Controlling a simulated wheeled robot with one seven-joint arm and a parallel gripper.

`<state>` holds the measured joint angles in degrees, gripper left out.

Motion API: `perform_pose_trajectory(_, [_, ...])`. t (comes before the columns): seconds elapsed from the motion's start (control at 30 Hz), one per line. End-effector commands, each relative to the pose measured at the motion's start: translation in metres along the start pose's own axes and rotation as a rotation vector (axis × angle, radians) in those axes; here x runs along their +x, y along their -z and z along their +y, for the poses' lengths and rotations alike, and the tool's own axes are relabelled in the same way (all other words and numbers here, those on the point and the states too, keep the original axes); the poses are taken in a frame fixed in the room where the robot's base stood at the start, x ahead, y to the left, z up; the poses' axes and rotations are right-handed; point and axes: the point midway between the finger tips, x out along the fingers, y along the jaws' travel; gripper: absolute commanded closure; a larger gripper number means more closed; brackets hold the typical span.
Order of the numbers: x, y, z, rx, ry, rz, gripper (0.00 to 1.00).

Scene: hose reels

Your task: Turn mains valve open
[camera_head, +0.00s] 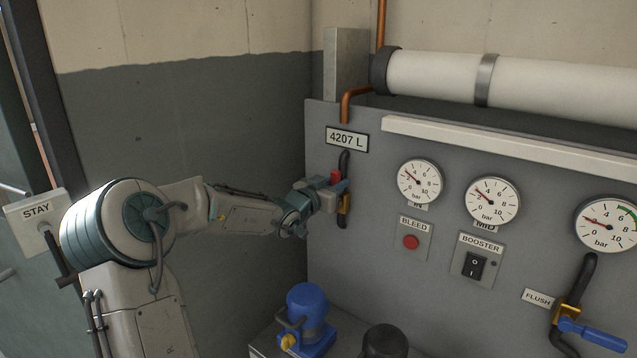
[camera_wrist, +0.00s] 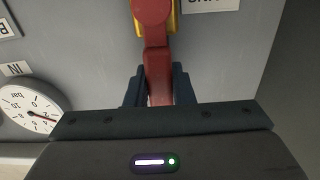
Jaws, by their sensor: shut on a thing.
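The mains valve has a brass-yellow body (camera_head: 345,207) on a dark pipe at the left end of the grey panel, below the 4207 L plate. Its red lever (camera_head: 336,176) shows just above my gripper (camera_head: 335,190). In the wrist view the red lever (camera_wrist: 156,60) runs from the round pivot at the top down between the fingers of my gripper (camera_wrist: 160,88). The fingers are shut on the lever, one on each side.
Several gauges, including the IN gauge (camera_head: 419,182), are right of the valve. A red BLEED button (camera_head: 411,242) and a BOOSTER switch (camera_head: 473,265) sit below. A blue-handled FLUSH valve (camera_head: 592,333) is at far right. A blue pump (camera_head: 308,312) stands below my arm.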

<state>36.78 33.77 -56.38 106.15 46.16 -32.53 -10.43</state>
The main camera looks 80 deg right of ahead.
Motion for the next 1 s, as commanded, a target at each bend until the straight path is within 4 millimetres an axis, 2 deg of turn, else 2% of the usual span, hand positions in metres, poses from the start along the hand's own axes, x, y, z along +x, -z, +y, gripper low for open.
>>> perform_pose_trajectory(0.2, [0.0063,-0.0003,0.0078,-0.030,-0.017,-0.002,1.00])
perform_pose_trajectory(0.57, [0.0064,-0.0005,0.0079,-0.032,-0.017,-0.002,1.00])
perform_pose_trajectory(0.6, [0.0064,-0.0005,0.0079,-0.032,-0.017,-0.002,0.67])
perform_pose_trajectory(0.63, [0.0064,-0.0005,0.0079,-0.031,-0.017,-0.002,0.59])
perform_pose_trajectory(0.67, [0.0064,-0.0005,0.0079,-0.031,-0.017,-0.001,0.56])
perform_pose_trajectory(1.0, [0.0039,-0.0004,0.0077,-0.028,-0.017,-0.001,0.56])
